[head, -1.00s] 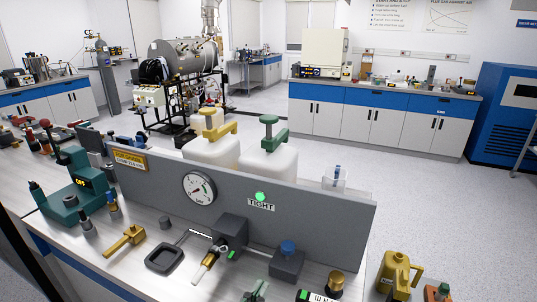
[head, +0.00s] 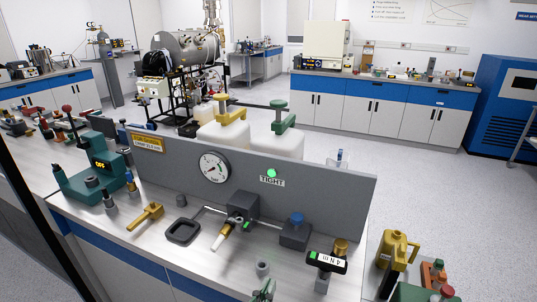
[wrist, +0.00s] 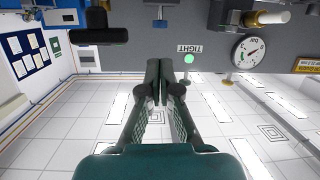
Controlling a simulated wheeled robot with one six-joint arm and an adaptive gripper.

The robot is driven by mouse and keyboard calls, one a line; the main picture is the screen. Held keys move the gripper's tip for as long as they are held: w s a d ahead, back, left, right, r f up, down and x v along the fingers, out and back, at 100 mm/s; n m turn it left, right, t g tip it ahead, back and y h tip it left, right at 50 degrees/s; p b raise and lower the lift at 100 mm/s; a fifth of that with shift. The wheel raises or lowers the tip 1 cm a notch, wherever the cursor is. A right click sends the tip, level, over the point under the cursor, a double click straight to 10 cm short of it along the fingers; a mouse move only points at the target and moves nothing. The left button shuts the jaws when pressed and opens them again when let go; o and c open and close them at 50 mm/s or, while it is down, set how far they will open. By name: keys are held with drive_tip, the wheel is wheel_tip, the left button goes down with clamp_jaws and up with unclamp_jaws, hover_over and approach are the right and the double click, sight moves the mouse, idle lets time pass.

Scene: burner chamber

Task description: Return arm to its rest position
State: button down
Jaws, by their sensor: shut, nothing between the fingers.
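My gripper (wrist: 165,75) is dark green and shows in the wrist view with its two fingers together, empty. The wrist picture is upside down, with the ceiling at the bottom. The grey panel (wrist: 215,55) with the lit green TIGHT lamp (wrist: 189,58) and the round gauge (wrist: 248,51) lies ahead of the fingers, apart from them. In the head view, a small green piece (head: 264,290) at the bottom edge looks like my gripper's tip. The rest of the arm is out of that view.
The bench in front of the panel (head: 330,200) holds a dark block with a white-handled fitting (head: 222,238), a blue-capped block (head: 296,228), a black tray (head: 183,231) and a yellow tool (head: 146,215). Open floor lies beyond.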

drive_tip(key=s+d+f+n+y, duration=0.3)
drive_tip(key=s+d+f, duration=0.25)
drive_tip(key=f, duration=0.35)
drive_tip(key=s+d+f+n+y, duration=0.2)
drive_tip(key=s+d+f+n, duration=0.3)
drive_tip(key=f, duration=0.4)
drive_tip(key=s+d+r+m, duration=0.2)
drive_tip(key=s+d, duration=0.2)
drive_tip(key=s, duration=0.8)
drive_tip(key=s+d+r+m, duration=0.2)
drive_tip(key=s+d, duration=0.2)
drive_tip(key=s, duration=0.8)
drive_tip(key=shift+d+m, duration=0.2)
drive_tip(key=shift+m, duration=0.2)
drive_tip(key=shift+r, duration=0.1)
